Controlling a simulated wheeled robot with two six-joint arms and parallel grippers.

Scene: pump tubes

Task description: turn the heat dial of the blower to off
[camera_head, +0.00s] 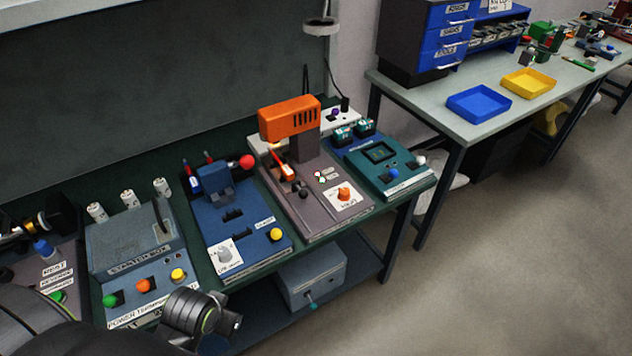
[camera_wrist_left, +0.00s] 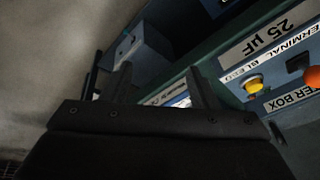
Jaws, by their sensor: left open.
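The blower appears to be the machine with the orange housing (camera_head: 290,120) on a mauve base (camera_head: 310,222) at the middle of the bench. An orange dial (camera_head: 344,194) sits on a white plate at its front right; its label and exact setting are too small to read. My left arm comes in at the bottom left of the head view, with its wrist near the starter box, left of the blower. In the left wrist view my left gripper (camera_wrist_left: 162,88) has its fingers apart and nothing between them. The blower is not seen there. My right gripper is out of view.
The grey starter box (camera_head: 135,250) has green, orange and yellow buttons; the yellow button (camera_wrist_left: 253,85) shows close to my left gripper. A blue machine (camera_head: 238,220) with a white dial stands between box and blower. A teal unit (camera_head: 385,170) is right of the blower.

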